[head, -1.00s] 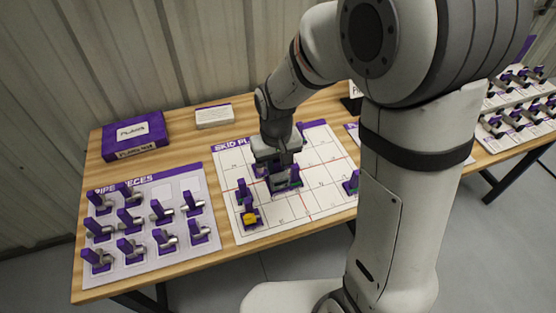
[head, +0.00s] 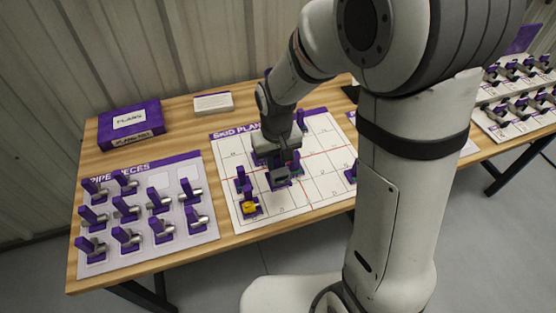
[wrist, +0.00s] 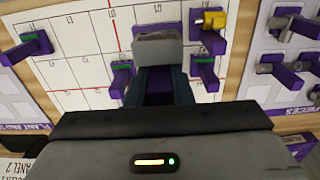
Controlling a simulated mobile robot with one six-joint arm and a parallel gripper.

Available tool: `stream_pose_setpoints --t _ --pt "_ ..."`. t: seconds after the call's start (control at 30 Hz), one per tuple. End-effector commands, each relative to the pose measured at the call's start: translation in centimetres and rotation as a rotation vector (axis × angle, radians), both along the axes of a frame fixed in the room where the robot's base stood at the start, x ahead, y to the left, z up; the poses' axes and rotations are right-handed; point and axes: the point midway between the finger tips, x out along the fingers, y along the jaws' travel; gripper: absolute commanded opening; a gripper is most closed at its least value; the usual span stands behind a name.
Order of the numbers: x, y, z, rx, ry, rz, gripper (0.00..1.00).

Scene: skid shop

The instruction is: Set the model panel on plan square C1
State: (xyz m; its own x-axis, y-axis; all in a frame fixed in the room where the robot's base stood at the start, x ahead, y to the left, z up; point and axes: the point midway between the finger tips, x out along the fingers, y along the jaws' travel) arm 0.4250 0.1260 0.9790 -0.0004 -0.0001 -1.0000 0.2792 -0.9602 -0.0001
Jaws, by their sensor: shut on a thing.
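The model panel is a grey box (head: 279,177) on a purple post. My gripper (head: 281,162) is shut on it, over the left half of the skid plan sheet (head: 318,190). In the wrist view the grey panel (wrist: 158,50) stands out beyond my gripper (wrist: 160,90), whose dark fingers close around its purple post. I cannot tell whether the panel touches the sheet. The gripper hides the squares under it, and the square labels are too small to read for certain.
A purple piece with a yellow part (head: 249,206) stands near the sheet's front left, with another purple piece (head: 240,179) behind it. More purple pieces stand at the back (head: 300,119) and right (head: 351,173). The pipe-pieces board (head: 150,257) lies left.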

Motion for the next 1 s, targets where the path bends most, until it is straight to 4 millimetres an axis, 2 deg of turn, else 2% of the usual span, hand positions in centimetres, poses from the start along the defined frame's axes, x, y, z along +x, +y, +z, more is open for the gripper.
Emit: stream_pose_setpoints --t 0.33,1.0 --pt "0.0 0.0 -0.3 0.000 -0.001 -0.001 0.00" --pt "0.0 -0.1 -3.6 0.000 -0.001 -0.002 0.00"
